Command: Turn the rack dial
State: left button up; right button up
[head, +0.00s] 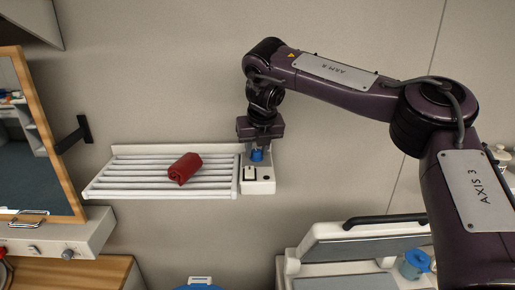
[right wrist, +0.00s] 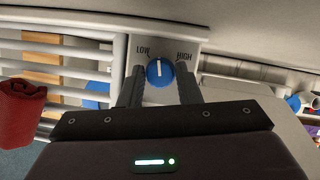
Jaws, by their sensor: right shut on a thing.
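A white wall rack (head: 130,170) carries a control box (head: 262,186) at its right end. A blue dial (head: 257,155) sits on that box. In the right wrist view the blue dial (right wrist: 160,74) has a white pointer line aimed between the printed LOW on the left and HIGH on the right. My right gripper (head: 258,147) comes down over the dial and is shut on it, with one dark finger on each side (right wrist: 160,85). My left gripper is not in view.
A red rolled towel (head: 184,167) lies on the rack's bars, left of the dial. A white rocker switch (head: 249,174) is on the box. A wood-framed mirror (head: 42,135) stands at the left. A white unit with a dark handle (head: 385,219) and a blue cup (head: 415,263) are lower right.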

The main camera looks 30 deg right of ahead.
jog(key=m+h, duration=0.1)
jog(key=m, duration=0.2)
jog(key=m+g+h, duration=0.1)
jog(key=m, duration=0.2)
jog(key=shift+w+a+r, duration=0.1)
jog(key=shift+w+a, duration=0.05)
jog(key=shift+a, duration=0.05)
jog(key=m+g+h, duration=0.1)
jog(key=m, duration=0.4)
jog(key=shift+g, duration=0.3)
jog(key=shift+m, duration=0.4)
jog(key=o, duration=1)
jog(key=shift+c, duration=0.2)
